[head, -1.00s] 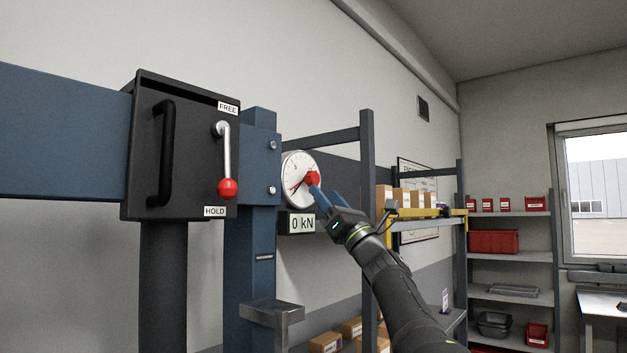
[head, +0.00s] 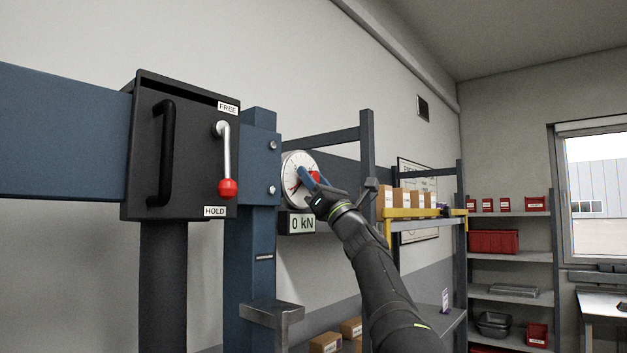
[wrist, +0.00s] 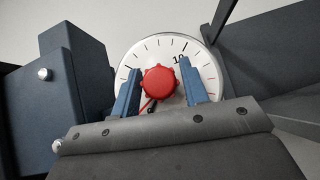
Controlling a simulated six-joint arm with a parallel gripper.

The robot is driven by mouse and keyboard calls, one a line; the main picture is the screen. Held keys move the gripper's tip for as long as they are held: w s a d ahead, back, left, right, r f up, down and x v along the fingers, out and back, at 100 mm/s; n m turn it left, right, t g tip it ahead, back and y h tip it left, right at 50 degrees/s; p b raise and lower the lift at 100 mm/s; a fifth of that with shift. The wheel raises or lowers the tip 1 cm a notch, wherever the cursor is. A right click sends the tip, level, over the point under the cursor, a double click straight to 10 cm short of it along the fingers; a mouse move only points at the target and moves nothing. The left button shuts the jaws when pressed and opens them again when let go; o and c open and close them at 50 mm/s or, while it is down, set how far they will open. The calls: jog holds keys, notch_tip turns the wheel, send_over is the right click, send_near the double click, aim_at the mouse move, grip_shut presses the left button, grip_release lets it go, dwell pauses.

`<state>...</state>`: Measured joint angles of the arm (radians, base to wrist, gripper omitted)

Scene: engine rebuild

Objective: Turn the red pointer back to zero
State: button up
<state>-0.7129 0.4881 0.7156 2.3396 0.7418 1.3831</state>
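The round white gauge (head: 292,191) is mounted beside the blue press column. It also shows in the wrist view (wrist: 146,49). A red scalloped knob (wrist: 159,82) sits at the dial's centre, partly covered by a finger in the head view (head: 315,177). A thin red pointer (wrist: 147,105) runs from the knob to the lower left; its tip is hard to make out. My gripper (wrist: 160,80) is open, one blue finger on each side of the knob, with visible gaps. In the head view my gripper (head: 306,178) is in front of the dial.
A "0 kN" display (head: 301,223) is below the gauge. A black box (head: 180,150) with a red-tipped lever (head: 226,165), labelled FREE and HOLD, is to the left. The blue column (head: 252,230) stands close beside the gauge. Shelves with boxes (head: 410,198) are at right.

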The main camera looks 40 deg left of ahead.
jog(key=c, duration=0.6)
jog(key=shift+n+g, duration=3.7)
jog(key=shift+n, duration=0.2)
jog(key=shift+c, duration=0.2)
jog(key=o, duration=1)
jog(key=shift+c, duration=0.2)
jog(key=v, duration=1.7)
jog(key=shift+d, duration=0.4)
jog(key=x, duration=1.7)
jog(key=shift+a, duration=0.4)
